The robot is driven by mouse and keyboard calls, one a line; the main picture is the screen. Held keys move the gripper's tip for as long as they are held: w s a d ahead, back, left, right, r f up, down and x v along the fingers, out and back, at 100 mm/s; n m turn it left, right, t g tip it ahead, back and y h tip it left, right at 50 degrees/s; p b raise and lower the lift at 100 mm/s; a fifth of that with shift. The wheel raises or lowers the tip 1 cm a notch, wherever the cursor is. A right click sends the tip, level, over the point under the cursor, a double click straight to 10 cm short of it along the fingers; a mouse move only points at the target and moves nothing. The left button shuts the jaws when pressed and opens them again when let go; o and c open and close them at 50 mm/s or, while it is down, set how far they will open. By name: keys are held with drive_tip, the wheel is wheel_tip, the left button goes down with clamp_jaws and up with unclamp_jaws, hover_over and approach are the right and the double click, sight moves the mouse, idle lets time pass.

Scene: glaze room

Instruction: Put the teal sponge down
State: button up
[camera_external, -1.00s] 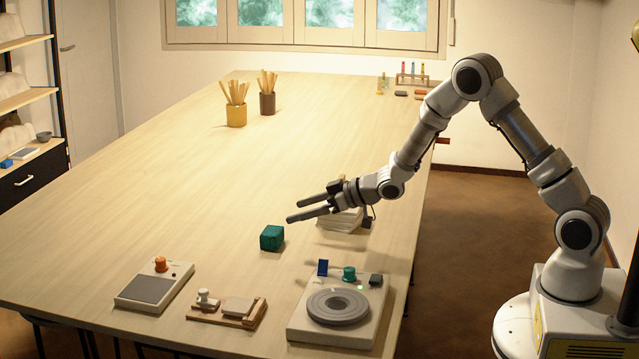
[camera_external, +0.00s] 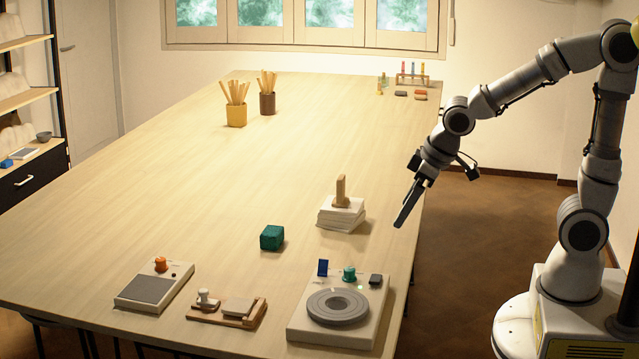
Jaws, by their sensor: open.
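The teal sponge (camera_external: 272,237) is a small block resting on the wooden table, left of a stack of white tiles or paper. Nothing touches it. My gripper (camera_external: 401,222) is open and empty, its fingers pointing down and left over the right edge of the table, well to the right of the sponge. The fingers overlap from this angle, so the gap between them is hard to see.
A white stack (camera_external: 341,218) with an upright wooden block (camera_external: 341,190) stands between sponge and gripper. In front are a banding wheel unit (camera_external: 365,325), a wooden board (camera_external: 225,318) and a grey-topped scale (camera_external: 150,290). The table's middle (camera_external: 220,180) is clear.

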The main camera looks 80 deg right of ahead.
drive_tip(key=s+a+r, duration=0.2)
drive_tip(key=s+r, duration=0.1)
drive_tip(key=s, duration=0.4)
drive_tip(key=s+a+r+y, duration=0.1)
drive_tip(key=s+a+r, duration=0.2)
drive_tip(key=s, duration=0.3)
drive_tip(key=shift+s+a+r+n+t, duration=0.35)
drive_tip(key=shift+s+r+n+t, duration=0.05)
drive_tip(key=shift+r, duration=0.4)
